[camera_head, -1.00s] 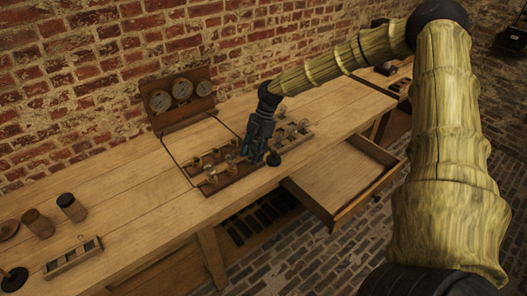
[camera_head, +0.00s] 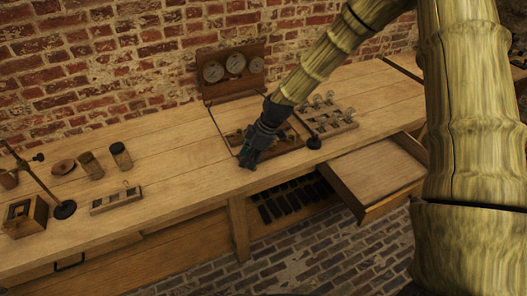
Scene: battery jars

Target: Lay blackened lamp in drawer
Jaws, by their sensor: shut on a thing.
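My gripper (camera_head: 249,156) is pointed down near the bench's front edge, at the front left of the wooden lamp board (camera_head: 283,146). It is shut on what appears to be the blackened lamp, which is too dark and covered by the fingers to make out. The arm and gripper hide much of the board. The drawer (camera_head: 397,196) is pulled out under the bench, to the right of my gripper. Its visible floor is bare. My gripper is apart from the drawer.
A rack of several clear lamps (camera_head: 340,122) and a black round base (camera_head: 314,143) stand between my gripper and the drawer. A gauge panel (camera_head: 234,70) is behind. Left are jars (camera_head: 121,156), a small rack (camera_head: 116,199) and a stand (camera_head: 65,209). The bench middle is clear.

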